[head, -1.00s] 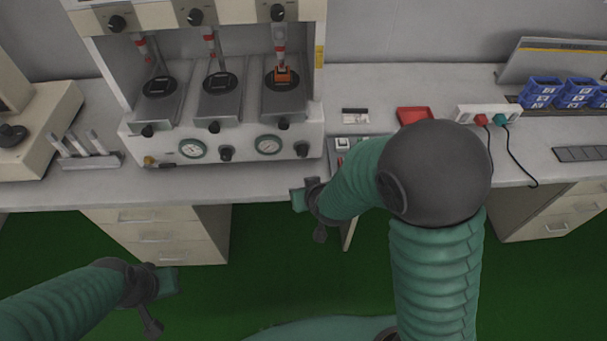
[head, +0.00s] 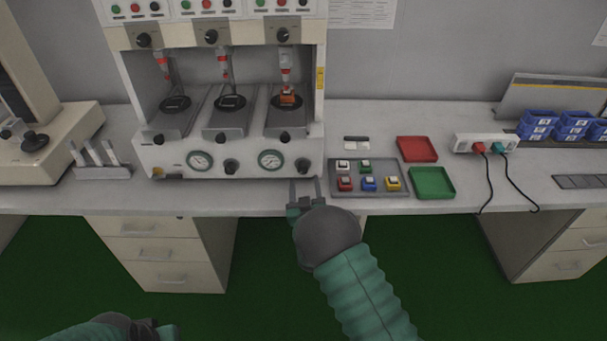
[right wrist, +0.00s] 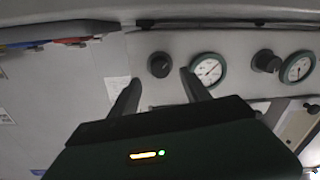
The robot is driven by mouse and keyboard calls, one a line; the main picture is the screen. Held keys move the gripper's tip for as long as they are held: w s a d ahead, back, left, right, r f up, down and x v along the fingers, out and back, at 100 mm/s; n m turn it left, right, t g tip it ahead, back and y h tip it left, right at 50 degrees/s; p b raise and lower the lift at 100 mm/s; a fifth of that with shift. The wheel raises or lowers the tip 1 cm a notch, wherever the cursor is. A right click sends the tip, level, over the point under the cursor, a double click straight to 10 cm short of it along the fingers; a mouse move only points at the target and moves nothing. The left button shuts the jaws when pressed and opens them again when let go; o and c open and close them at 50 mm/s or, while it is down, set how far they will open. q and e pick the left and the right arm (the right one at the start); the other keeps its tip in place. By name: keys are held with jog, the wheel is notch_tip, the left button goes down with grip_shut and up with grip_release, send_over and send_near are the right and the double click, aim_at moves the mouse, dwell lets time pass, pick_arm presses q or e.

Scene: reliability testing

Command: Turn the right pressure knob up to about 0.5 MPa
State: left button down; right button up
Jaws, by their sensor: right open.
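The right pressure knob (head: 303,165) is a small black knob on the machine's pale front panel, right of the right gauge (head: 270,160). My right gripper (head: 305,190) is open and empty just below and in front of this knob, not around it. In the right wrist view the right knob (right wrist: 160,64) lies beyond the gap between the two fingers (right wrist: 160,92). The right gauge (right wrist: 207,69) has a white dial and green rim; its reading is too small to tell. My left gripper (head: 150,328) is partly cut off at the bottom left.
A left knob (head: 231,166) and left gauge (head: 200,161) sit on the same panel. A grey tray (head: 345,191) with several coloured pieces lies right of the machine, near the gripper. Red (head: 418,149) and green (head: 433,183) trays lie farther right.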

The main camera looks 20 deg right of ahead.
aim_at(303, 172)
jog(key=x, duration=0.5)
jog(key=shift+w+d, duration=0.1)
jog(key=shift+w, duration=0.3)
jog(key=shift+f, duration=0.1)
grip_shut()
